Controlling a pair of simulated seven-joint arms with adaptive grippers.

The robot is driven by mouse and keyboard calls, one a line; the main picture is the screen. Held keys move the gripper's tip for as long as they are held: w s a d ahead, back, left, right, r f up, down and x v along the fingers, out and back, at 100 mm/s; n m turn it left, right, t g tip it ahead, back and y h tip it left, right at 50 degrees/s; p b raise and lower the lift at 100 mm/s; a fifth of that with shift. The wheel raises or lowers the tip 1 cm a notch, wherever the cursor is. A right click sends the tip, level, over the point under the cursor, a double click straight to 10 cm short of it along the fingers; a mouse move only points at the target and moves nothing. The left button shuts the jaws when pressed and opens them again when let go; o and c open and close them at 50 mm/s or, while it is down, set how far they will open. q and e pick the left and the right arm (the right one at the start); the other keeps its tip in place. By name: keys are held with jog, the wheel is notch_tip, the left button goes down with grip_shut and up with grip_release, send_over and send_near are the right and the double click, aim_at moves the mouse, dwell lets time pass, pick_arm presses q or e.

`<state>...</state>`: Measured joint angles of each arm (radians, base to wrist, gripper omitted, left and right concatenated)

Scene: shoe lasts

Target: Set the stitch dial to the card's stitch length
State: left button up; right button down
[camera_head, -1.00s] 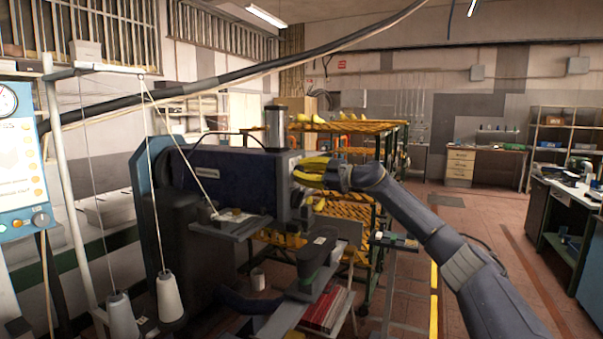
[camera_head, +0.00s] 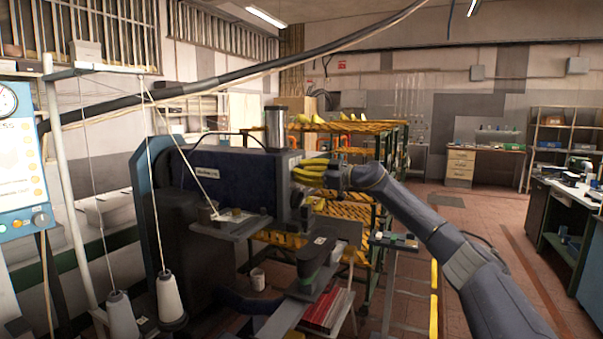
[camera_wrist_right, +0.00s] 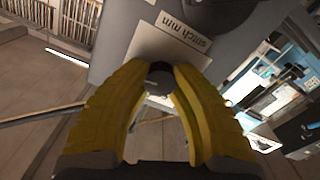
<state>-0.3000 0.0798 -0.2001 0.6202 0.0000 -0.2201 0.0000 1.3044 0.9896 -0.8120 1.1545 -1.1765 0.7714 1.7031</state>
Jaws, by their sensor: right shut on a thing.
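The stitch dial (camera_wrist_right: 160,74) is a small dark round knob in the right wrist view, on the grey face of the sewing machine (camera_head: 232,178). My right gripper (camera_wrist_right: 160,82) has yellow fingers, shut on the dial from both sides. In the head view the right gripper (camera_head: 308,170) reaches the machine's right end, and its fingers hide the dial there. A white label reading "stitch mm" (camera_wrist_right: 182,32) is beside the dial, turned over in the wrist view. I cannot make out a dial setting or a card with a stitch length. My left gripper is out of view.
Thread cones (camera_head: 170,297) stand at the lower left, with threads rising to a pole. A yellow rack (camera_head: 350,126) of shoe lasts stands behind the machine. A small stand (camera_head: 393,240) is right of it. Open floor (camera_head: 480,215) lies on the right.

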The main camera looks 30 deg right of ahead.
jog(key=shift+a, duration=0.1)
jog(key=c, duration=1)
grip_release()
jog(key=v, duration=1.2)
